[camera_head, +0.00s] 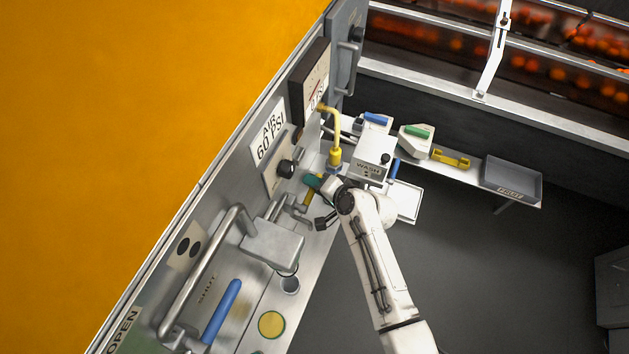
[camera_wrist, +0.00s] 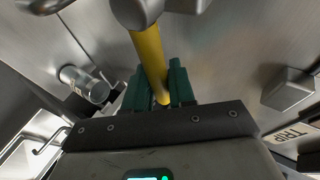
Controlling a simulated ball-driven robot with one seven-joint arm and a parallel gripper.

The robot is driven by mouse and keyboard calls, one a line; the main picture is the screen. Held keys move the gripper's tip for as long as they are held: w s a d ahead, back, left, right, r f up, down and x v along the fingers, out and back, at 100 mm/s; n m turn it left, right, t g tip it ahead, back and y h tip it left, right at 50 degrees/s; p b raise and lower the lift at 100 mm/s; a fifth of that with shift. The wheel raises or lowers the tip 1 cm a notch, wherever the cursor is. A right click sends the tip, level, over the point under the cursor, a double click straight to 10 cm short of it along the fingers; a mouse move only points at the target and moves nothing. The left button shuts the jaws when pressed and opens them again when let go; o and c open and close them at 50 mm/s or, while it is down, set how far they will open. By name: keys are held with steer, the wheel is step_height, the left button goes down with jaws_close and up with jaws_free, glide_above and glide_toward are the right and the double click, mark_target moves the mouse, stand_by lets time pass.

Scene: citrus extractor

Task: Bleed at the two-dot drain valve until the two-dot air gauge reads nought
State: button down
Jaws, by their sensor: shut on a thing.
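My gripper (camera_wrist: 160,78), with green fingers, is shut on a yellow valve handle (camera_wrist: 149,47) that joins a grey metal fitting. In the head view my gripper (camera_head: 313,183) is at the panel's lower edge, with part of the yellow handle (camera_head: 308,197) showing below it. An air gauge (camera_head: 314,86) with a white face is on the panel above. Its needle is seen at a slant and I cannot read it. Any dot mark on this valve or gauge is not legible.
A blue handle (camera_head: 222,311) is lower down. A yellow hose (camera_head: 333,132) hangs close behind my gripper. A WASH box (camera_head: 373,159) and a grey tray (camera_head: 511,179) are to the right.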

steer(key=shift+f+g, duration=0.3)
steer(key=shift+g, duration=0.1)
steer(key=c, duration=1)
jaws_free()
steer(key=shift+c, duration=0.2)
steer(key=v, duration=1)
steer(key=shift+s+d+r, duration=0.2)
steer(key=shift+s+d, duration=0.05)
steer(key=shift+d, duration=0.05)
